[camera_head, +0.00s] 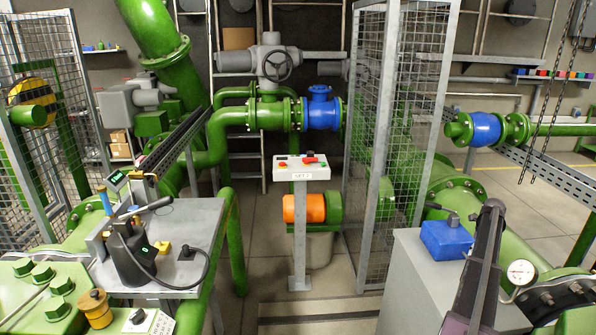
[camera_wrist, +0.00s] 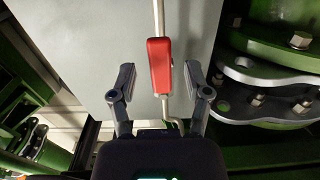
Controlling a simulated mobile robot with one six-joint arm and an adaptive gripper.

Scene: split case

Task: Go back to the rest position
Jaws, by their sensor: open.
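In the wrist view, my gripper (camera_wrist: 158,78) is open, with one finger to each side of a red handle (camera_wrist: 160,65). A gap shows between the handle and each finger. I cannot tell how deep the handle sits between them. The handle is on a thin pale rod that runs up and down in front of a grey face. In the head view, my dark arm (camera_head: 480,262) stands at the lower right. My fingers and the red handle cannot be made out there.
A grey cabinet (camera_head: 405,275) with a blue box (camera_head: 445,238) on it stands left of my arm. A pressure gauge (camera_head: 520,271) and flanged green pipe (camera_head: 505,240) are close on the right. A mesh cage (camera_head: 395,130) stands behind. Open floor (camera_head: 350,278) lies at the middle.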

